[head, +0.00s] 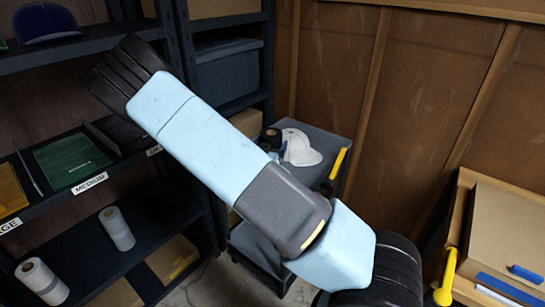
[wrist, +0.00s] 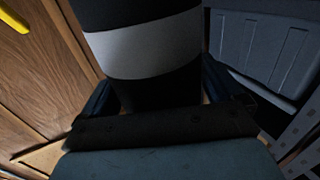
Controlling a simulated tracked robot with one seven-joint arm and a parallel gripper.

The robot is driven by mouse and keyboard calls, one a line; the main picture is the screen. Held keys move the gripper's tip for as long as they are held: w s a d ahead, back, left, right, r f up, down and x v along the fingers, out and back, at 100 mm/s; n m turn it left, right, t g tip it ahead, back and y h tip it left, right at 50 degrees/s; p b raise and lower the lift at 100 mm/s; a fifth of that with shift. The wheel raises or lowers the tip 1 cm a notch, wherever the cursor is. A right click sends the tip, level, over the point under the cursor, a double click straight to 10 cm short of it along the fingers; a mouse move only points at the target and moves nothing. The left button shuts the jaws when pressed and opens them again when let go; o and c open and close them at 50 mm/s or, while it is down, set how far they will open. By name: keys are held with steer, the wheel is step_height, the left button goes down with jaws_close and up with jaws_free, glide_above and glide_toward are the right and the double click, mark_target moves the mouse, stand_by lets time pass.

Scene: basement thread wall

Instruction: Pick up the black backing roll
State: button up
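The black backing roll (wrist: 150,95), with a broad white band around it, fills the top middle of the wrist view. The dark fingers of my gripper (wrist: 160,98) lie along its left and right sides with no clear gap, so the gripper looks shut on it. In the head view a black roll (head: 270,137) with a tan centre shows just past my arm, over the grey cart (head: 338,128). My arm hides most of the gripper there. I cannot tell whether the roll touches the cart.
A white cap (head: 301,148) lies on the cart, right of the roll. The cart has a yellow handle (head: 338,163). Dark shelves at left hold white rolls (head: 117,229) and a green pack (head: 72,160). A grey bin (head: 228,72) stands behind. A cardboard box (head: 505,235) is at right.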

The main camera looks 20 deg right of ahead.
steer(key=c, duration=1.3)
